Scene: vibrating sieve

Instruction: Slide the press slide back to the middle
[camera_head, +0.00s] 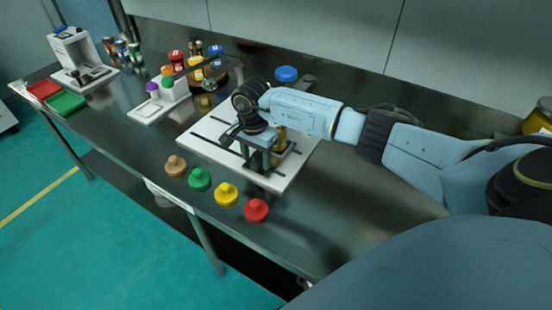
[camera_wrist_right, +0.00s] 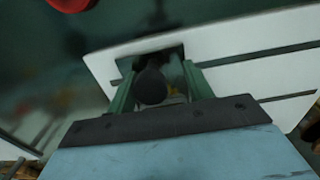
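The white base plate (camera_head: 197,152) with dark slots lies on the table in the head view; it also shows in the right wrist view (camera_wrist_right: 225,42). My right gripper (camera_head: 259,166) points down over its front right part. In the right wrist view its two green fingers (camera_wrist_right: 157,90) stand apart, with a dark round knob (camera_wrist_right: 151,86) between them. The knob appears to be part of the press slide; gaps show beside it. The slide's lower part and its position along the slot are mostly hidden by my gripper. My left gripper is not in view.
Tan (camera_head: 175,166), green (camera_head: 199,180), yellow (camera_head: 226,195) and red (camera_head: 256,211) knobbed pieces stand in front of the plate. A blue-capped jar (camera_head: 286,74) stands behind my right arm. A small white rack (camera_head: 160,103) and several bottles stand to the left.

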